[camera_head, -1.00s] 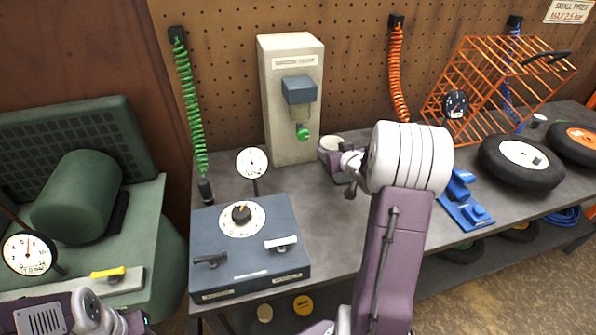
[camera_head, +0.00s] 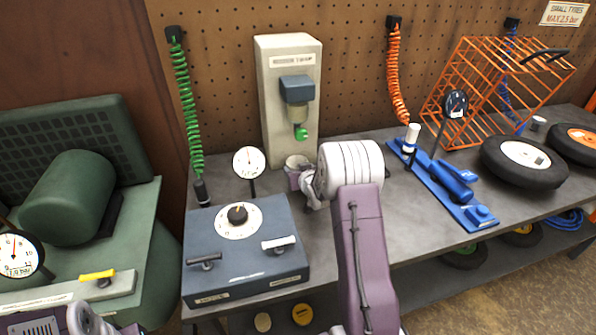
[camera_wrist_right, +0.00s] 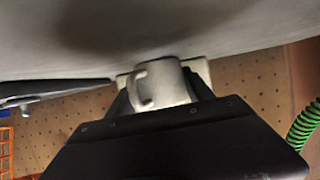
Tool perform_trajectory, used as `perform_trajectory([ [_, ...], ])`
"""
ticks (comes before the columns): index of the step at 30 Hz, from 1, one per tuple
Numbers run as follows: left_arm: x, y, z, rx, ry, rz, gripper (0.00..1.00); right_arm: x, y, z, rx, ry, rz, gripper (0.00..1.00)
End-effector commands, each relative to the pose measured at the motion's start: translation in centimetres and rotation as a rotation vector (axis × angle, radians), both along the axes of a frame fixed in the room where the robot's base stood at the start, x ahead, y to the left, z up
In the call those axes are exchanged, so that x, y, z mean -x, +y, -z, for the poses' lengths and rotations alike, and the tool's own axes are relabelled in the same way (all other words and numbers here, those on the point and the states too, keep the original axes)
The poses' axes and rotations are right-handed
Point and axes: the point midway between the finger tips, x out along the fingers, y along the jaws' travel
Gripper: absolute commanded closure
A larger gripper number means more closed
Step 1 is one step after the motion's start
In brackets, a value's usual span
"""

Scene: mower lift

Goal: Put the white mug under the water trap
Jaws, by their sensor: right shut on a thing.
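The white mug (camera_head: 297,161) is in my right gripper (camera_head: 299,178), near the foot of the water trap's pale stand. The water trap (camera_head: 298,90) is a grey-blue cap with a clear bowl and a green drain (camera_head: 301,133) at the bottom. In the head view the mug appears below and slightly left of the drain; I cannot tell how far in front. My left gripper's jaws are out of view; part of my left arm shows at the lower left.
A blue-grey control box (camera_head: 245,250) with a knob and levers stands front left, with a gauge (camera_head: 249,162) behind it. A blue foot pump (camera_head: 450,190), tyres (camera_head: 522,162) and an orange cage (camera_head: 495,85) are to the right.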

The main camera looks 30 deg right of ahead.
Motion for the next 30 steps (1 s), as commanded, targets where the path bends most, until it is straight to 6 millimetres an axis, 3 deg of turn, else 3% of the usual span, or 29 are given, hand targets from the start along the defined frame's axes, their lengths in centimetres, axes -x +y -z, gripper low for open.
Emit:
perform_trajectory([
  [8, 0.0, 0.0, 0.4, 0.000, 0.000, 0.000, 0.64, 0.0, 0.0, 0.3, 0.000, 0.000, 0.000, 0.81],
  [9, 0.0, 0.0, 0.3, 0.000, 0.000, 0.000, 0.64, 0.0, 0.0, 0.2, 0.000, 0.000, 0.000, 0.34],
  [11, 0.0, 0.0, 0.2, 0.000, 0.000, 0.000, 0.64, 0.0, 0.0, 0.2, 0.000, 0.000, 0.000, 0.18],
  [23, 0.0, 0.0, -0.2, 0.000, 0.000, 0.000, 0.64, 0.2, 0.0, -0.4, 0.000, 0.000, 0.000, 0.18],
  [30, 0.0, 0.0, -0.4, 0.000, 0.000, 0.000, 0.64, 4.6, 1.0, -2.3, -0.001, 0.000, 0.001, 0.18],
])
